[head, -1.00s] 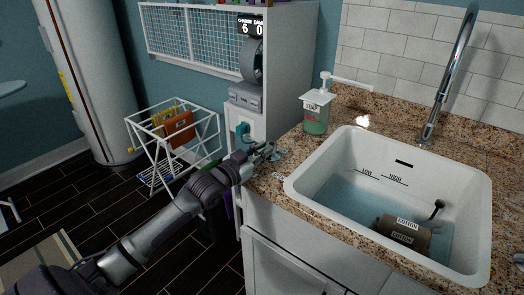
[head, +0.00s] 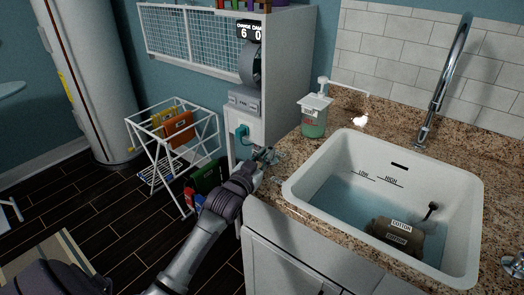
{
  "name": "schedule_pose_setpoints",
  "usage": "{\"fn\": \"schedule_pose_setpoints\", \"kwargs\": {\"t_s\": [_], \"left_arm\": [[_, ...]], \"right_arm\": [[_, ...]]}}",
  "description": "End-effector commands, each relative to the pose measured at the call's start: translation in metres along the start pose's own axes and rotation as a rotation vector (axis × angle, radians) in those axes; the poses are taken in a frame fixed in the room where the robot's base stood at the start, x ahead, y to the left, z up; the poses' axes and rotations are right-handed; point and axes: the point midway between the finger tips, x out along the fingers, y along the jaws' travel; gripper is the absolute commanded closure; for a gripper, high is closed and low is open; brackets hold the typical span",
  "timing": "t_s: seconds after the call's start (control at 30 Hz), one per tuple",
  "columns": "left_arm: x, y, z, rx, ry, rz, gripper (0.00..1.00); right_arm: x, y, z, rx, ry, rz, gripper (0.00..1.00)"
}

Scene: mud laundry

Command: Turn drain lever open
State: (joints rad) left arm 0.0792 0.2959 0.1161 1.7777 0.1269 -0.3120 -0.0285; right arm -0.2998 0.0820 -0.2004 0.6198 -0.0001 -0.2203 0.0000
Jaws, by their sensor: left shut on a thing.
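My left gripper (head: 265,158) is at the left end of the granite counter, beside the sink. Its jaws are shut on a small metal piece there, which looks like the drain lever; the fingers mostly hide it and its angle is unclear. A small pale label lies on the counter just in front of it. The white sink (head: 300,193) holds bluish water below its LOW and HIGH marks. A brown bundle labelled COTTON (head: 392,236) sits in the water, with a small dark knobbed rod behind it.
A soap dispenser (head: 314,118) stands behind the gripper and a tall faucet (head: 441,85) behind the sink. A silver knob (head: 514,264) is at the right counter edge.

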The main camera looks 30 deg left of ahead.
Motion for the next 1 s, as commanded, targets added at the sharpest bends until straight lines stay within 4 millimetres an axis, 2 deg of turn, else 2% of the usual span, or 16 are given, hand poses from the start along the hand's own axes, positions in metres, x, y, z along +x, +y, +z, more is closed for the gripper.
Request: {"fn": "schedule_pose_setpoints", "kwargs": {"t_s": [0.03,0.33,0.77,0.8,0.93,1.0], "left_arm": [[0.0007,0.0008,-0.0061,-0.008,0.002,-0.027,1.0],[0.0013,0.0055,-0.0058,-0.004,-0.023,-0.155,1.0],[0.0012,0.0066,-0.0054,0.003,-0.03,-0.177,1.0],[0.0011,0.0067,-0.0054,0.003,-0.03,-0.176,0.83],[0.001,0.0069,-0.0044,0.002,-0.032,-0.176,0.61],[0.0009,0.0071,-0.0038,0.002,-0.033,-0.175,0.61]], "right_arm": [[-0.0056,-0.0001,-0.0004,0.0,0.0,0.0,0.6],[-0.0107,-0.0008,-0.001,0.001,0.0,-0.001,0.6],[-0.011,-0.0029,-0.0015,0.002,0.001,-0.004,0.6],[-0.011,-0.0029,-0.0015,0.002,0.001,-0.004,0.6],[-0.0109,-0.0028,-0.0015,0.002,0.001,-0.004,0.6],[-0.0109,-0.0027,-0.0015,0.002,0.001,-0.003,0.6]]}}
